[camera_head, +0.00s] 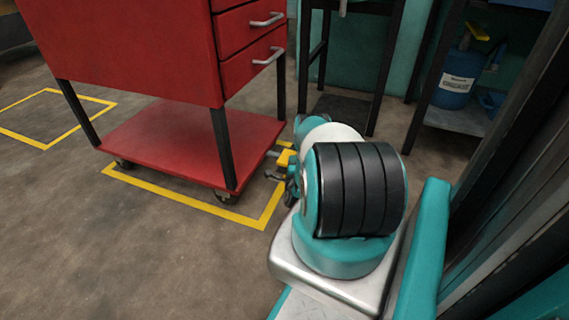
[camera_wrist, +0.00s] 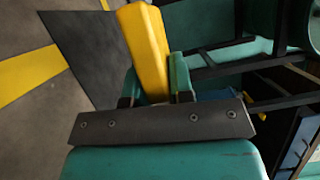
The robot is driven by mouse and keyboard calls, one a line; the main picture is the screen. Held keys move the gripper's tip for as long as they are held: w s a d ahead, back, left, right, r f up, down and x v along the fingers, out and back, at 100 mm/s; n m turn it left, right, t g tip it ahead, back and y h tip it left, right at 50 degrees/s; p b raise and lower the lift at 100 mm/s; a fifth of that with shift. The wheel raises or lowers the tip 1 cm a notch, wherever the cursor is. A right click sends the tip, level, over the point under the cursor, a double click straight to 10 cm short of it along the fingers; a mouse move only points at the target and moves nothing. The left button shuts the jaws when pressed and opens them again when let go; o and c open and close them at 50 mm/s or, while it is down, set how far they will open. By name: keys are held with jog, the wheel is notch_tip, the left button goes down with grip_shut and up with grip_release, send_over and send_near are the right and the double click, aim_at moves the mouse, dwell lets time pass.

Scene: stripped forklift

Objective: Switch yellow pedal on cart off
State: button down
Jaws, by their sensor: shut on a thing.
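The red cart (camera_head: 150,50) stands at the left of the head view, with drawers above and a flat lower shelf (camera_head: 180,140) on black legs and casters. The yellow pedal (camera_head: 286,157) shows beside the shelf's right edge, partly hidden by my arm. In the wrist view the yellow pedal (camera_wrist: 146,45) is a long block standing between the two teal fingers of my gripper (camera_wrist: 154,78). The fingers are shut on it, one on each side. Its lower end is hidden behind the dark plate of my gripper. Its on or off position cannot be told.
Yellow floor lines (camera_head: 190,208) run around the cart's foot. A dark table frame (camera_head: 340,110) stands behind my arm. A blue container (camera_head: 455,85) sits on a low shelf at the right. The floor at front left is clear.

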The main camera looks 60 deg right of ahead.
jog(key=shift+r, duration=0.25)
jog(key=c, duration=1)
grip_release()
jog(key=shift+c, duration=0.2)
